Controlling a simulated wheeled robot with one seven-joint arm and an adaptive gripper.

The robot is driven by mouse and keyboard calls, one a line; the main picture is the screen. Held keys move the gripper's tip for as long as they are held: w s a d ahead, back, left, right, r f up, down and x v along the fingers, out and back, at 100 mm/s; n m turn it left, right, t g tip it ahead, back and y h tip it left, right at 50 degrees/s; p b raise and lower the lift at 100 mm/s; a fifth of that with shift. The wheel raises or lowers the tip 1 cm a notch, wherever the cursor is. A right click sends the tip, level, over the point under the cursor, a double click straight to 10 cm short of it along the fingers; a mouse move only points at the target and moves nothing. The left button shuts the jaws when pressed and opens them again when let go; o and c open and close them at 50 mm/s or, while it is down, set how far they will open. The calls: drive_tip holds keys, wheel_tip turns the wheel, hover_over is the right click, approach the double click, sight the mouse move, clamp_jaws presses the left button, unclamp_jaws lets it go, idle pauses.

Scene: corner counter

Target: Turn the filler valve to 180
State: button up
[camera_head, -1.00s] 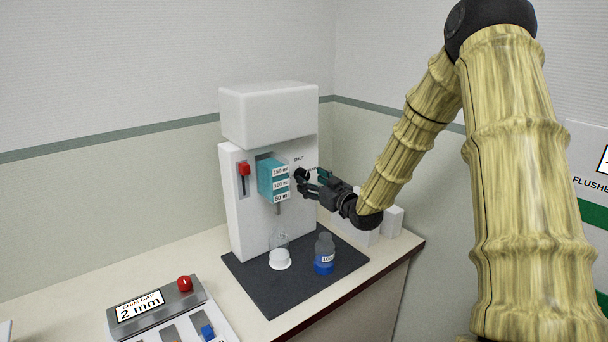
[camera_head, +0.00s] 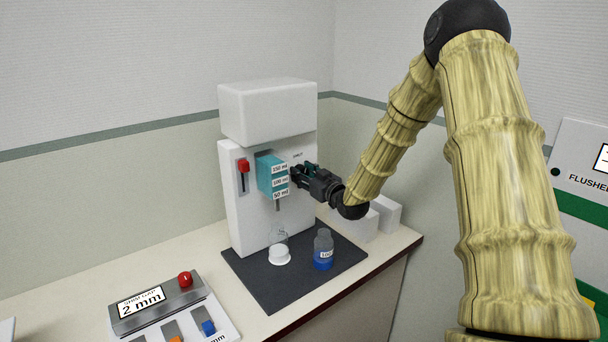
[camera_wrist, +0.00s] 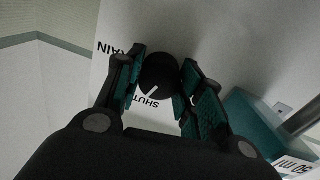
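The filler valve (camera_wrist: 158,76) is a round black knob on the front of the white filling machine (camera_head: 236,215). In the wrist view it sits between the two fingers of my gripper (camera_wrist: 162,78), with both teal pads against its sides. A small white mark on the knob points toward the upside-down label SHUT; a label ending in AIN is at upper left. In the head view my gripper (camera_head: 294,174) reaches the machine face from the right and hides the knob. The teal block (camera_head: 270,175) with 150, 100 and 50 ml labels is just left of it.
A red slider (camera_head: 243,166) is on the machine's left. A clear flask with a white base (camera_head: 279,255) and a blue-filled bottle (camera_head: 323,255) stand on the dark mat (camera_head: 275,296). A control panel (camera_head: 157,304) is at front left. White boxes (camera_head: 384,213) stand below my wrist.

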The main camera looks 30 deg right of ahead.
drive_tip(key=shift+d+r+m, duration=0.1)
drive_tip(key=shift+m, duration=0.3)
idle(0.5)
drive_tip(key=shift+m, duration=0.9)
drive_tip(key=m+b, duration=0.1)
drive_tip(key=m, duration=0.3)
drive_tip(key=shift+m, duration=0.3)
drive_tip(key=m+b, duration=0.1)
drive_tip(key=m, duration=0.3)
drive_tip(key=shift+d, duration=0.15)
drive_tip(key=shift+m+b, duration=0.7)
drive_tip(key=shift+m, duration=0.5)
drive_tip(key=shift+r, duration=0.1)
